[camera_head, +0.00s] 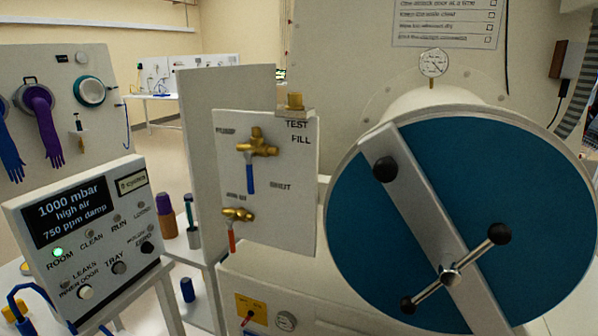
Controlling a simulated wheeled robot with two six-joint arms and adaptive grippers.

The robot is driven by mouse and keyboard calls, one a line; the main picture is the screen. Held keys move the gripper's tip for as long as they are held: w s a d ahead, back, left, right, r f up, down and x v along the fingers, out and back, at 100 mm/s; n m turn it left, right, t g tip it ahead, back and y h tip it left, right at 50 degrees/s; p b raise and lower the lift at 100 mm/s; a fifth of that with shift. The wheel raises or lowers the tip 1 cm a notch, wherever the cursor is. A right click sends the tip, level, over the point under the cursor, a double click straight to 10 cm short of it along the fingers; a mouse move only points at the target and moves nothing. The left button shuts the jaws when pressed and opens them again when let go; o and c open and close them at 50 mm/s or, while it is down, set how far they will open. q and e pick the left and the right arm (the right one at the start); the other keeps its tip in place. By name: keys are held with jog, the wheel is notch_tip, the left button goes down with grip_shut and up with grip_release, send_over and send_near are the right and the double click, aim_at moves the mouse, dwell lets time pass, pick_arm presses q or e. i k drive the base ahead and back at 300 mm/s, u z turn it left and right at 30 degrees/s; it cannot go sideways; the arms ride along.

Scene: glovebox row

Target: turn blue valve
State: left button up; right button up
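The blue valve is a brass body (258,146) with a blue lever handle (250,178), mounted on a white upright panel (293,222) near the middle of the view. Its blue handle hangs straight down. Labels are printed around it: one at the upper left seems to read PUMP, TEST FILL stands at the upper right, and SHUT is at the lower right. Below it to the left is a second brass valve (238,214) with a red handle (231,238), also pointing down. Neither of my grippers is in view.
A large round blue door (365,245) with a grey bar and black-knobbed handle (450,275) stands close on the right. A control box (95,240) with a lit display stands at the left. A tall grey panel (203,120) stands just left of the valve panel.

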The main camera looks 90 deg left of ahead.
aim_at(248, 154)
jog(key=k, duration=1.25)
jog(key=u, duration=0.15)
